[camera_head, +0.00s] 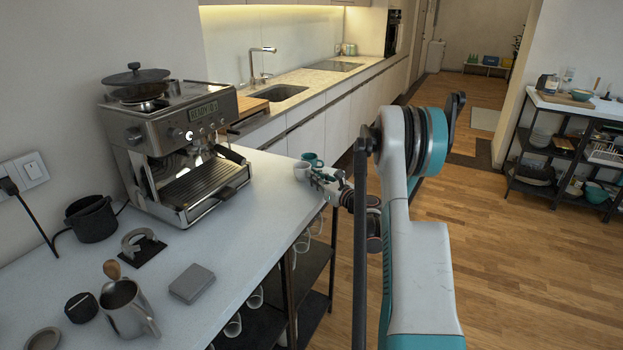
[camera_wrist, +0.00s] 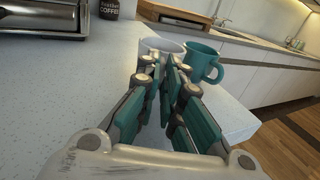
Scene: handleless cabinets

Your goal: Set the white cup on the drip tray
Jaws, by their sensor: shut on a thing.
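The white cup (camera_head: 301,171) stands near the far right corner of the counter. In the wrist view the white cup (camera_wrist: 158,45) is just beyond my fingertips, partly hidden by them. My gripper (camera_head: 314,177) reaches it from the right, and its fingers (camera_wrist: 173,66) are closed together on the cup's near side; the exact contact is hidden. A teal mug (camera_wrist: 203,62) stands right beside the white cup, and also shows in the head view (camera_head: 313,158). The drip tray (camera_head: 200,184) is the slatted, empty-looking tray at the front of the coffee machine (camera_head: 165,125).
A metal pitcher (camera_head: 124,308), a grey box (camera_head: 192,283), a black knock bin (camera_head: 92,219) and a tamper-like item (camera_head: 138,247) stand on the near counter (camera_head: 245,235). The counter between the cup and the machine is clear. Several cups hang or sit below the counter.

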